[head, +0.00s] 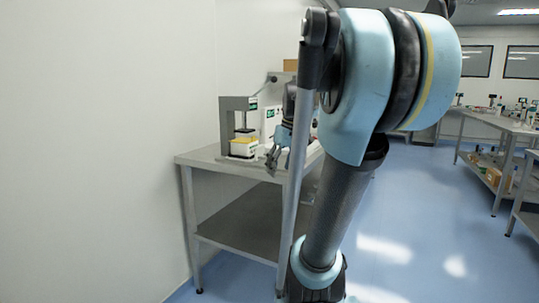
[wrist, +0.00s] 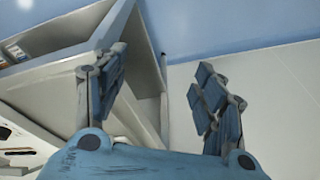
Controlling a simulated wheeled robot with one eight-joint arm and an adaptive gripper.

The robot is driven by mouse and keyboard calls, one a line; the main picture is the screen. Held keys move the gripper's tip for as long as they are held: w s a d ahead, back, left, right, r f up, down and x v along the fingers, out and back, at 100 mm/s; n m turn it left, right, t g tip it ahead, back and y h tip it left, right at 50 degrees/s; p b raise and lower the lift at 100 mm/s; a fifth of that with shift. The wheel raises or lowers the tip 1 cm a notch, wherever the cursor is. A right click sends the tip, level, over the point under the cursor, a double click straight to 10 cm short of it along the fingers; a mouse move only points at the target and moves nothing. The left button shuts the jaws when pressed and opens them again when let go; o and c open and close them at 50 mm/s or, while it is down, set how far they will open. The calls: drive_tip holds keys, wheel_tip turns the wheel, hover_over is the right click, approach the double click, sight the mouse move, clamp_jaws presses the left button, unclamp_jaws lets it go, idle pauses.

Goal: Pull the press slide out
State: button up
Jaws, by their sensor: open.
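The press (head: 238,125) is a grey frame on the metal table at the left in the head view. A white block with a yellow top (head: 243,146) sits low inside its frame; I cannot tell which part is the slide. My gripper (head: 277,158) is to the right of the press, near the table's edge and apart from the press. In the wrist view my gripper (wrist: 160,95) has its two blue fingers spread wide with nothing between them. The press is not clearly recognisable in the wrist view.
The table (head: 213,160) has a lower shelf (head: 240,218) and stands close to the white wall (head: 110,130). White equipment stands beside the press. More benches (head: 500,125) with small items are at the right. Blue floor (head: 420,220) lies open between them.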

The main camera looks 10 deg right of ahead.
drive_tip(key=w+d+r+n+y, duration=0.1)
drive_tip(key=w+d+r+n, duration=0.1)
drive_tip(key=w+r, duration=0.45)
drive_tip(key=w+d+r+n, duration=0.2)
drive_tip(key=w+r, duration=0.1)
drive_tip(key=w, duration=0.6)
drive_tip(key=w+d+r+n+y, duration=0.1)
drive_tip(key=w+r+n, duration=0.1)
drive_tip(key=w+r, duration=0.35)
drive_tip(key=shift+t, duration=0.3)
drive_tip(key=x, duration=1.2)
drive_tip(key=w+d+x, duration=0.1)
drive_tip(key=x, duration=0.5)
drive_tip(key=shift+s+d+r, duration=0.1)
drive_tip(key=shift+s+r, duration=0.05)
clamp_jaws()
